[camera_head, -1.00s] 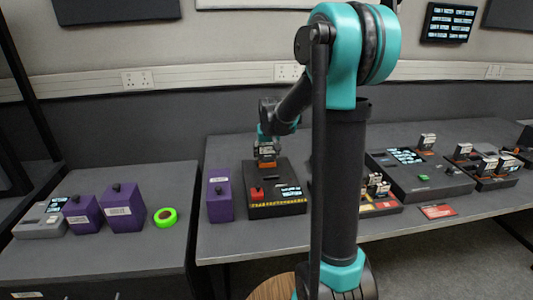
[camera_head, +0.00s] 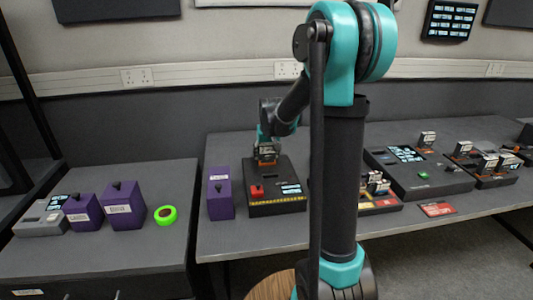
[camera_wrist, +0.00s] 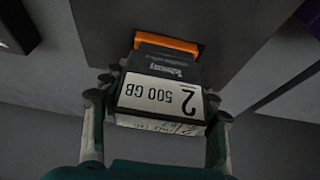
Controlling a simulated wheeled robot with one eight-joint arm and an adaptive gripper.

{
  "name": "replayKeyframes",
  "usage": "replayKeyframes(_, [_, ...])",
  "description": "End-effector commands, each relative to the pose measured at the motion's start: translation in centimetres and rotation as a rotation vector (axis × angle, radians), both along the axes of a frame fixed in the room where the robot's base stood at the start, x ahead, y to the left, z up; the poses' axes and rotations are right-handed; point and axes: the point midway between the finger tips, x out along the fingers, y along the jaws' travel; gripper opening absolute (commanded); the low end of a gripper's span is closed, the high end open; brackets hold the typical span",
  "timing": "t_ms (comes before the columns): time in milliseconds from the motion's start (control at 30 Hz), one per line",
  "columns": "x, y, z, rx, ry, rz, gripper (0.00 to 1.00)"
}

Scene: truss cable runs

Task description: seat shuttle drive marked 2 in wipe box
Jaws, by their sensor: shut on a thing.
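My gripper (camera_head: 265,146) is over the rear part of the black wipe box (camera_head: 277,208), which has a red button, a small lit display and a yellow-marked front edge. In the wrist view my gripper (camera_wrist: 162,90) is shut on a shuttle drive (camera_wrist: 162,97). The drive has a white label reading 2 and 500 GB, upside down in this view, and an orange far end. That end points at a dark surface. The drive also shows small in the head view (camera_head: 266,160). I cannot tell whether it touches the box or sits in a slot.
A purple block (camera_head: 220,195) stands close left of the wipe box. My arm column hides part of the table right of it. A larger black unit (camera_head: 420,175) and racks with drives (camera_head: 488,165) stand further right. The left table holds purple blocks (camera_head: 124,208) and green tape (camera_head: 166,215).

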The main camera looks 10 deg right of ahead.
Motion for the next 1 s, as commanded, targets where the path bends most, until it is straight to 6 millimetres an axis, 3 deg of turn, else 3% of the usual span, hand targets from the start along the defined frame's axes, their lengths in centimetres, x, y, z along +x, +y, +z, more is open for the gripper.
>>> replayKeyframes(467, [0.01, 0.0, -0.27, 0.0, 0.0, 0.0, 0.18])
replayKeyframes(500, [0.01, 0.0, -0.27, 0.0, 0.0, 0.0, 0.62])
replayKeyframes(667, [0.02, 0.0, -0.27, 0.0, 0.0, 0.0, 0.81])
replayKeyframes(900, [0.01, 0.0, -0.28, 0.0, 0.0, 0.0, 0.83])
replayKeyframes(1000, [0.0, 0.0, -0.29, 0.0, 0.0, 0.0, 0.94])
